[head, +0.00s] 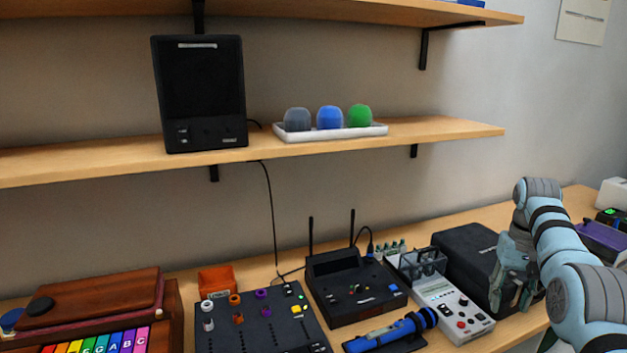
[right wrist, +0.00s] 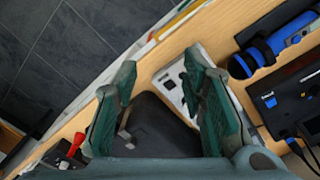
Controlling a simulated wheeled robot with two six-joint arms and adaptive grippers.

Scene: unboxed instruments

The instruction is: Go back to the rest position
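My right gripper (head: 515,275) hangs over the table at the right, in front of the black case (head: 468,255). In the right wrist view the right gripper (right wrist: 160,85) has its two green fingers spread wide apart with nothing between the tips. The black case (right wrist: 155,130) lies below the fingers in that view, with a small clasp near its left side. Whether the fingers touch the case cannot be told. My left gripper is in neither view.
The table (head: 465,343) holds a blue microphone (head: 395,332), a white device (head: 455,310), a black receiver with antennas (head: 352,285), a black mixer panel (head: 262,325) and a wooden box (head: 95,300). The shelf (head: 440,133) above carries a black speaker (head: 200,95) and a white tray (head: 335,134).

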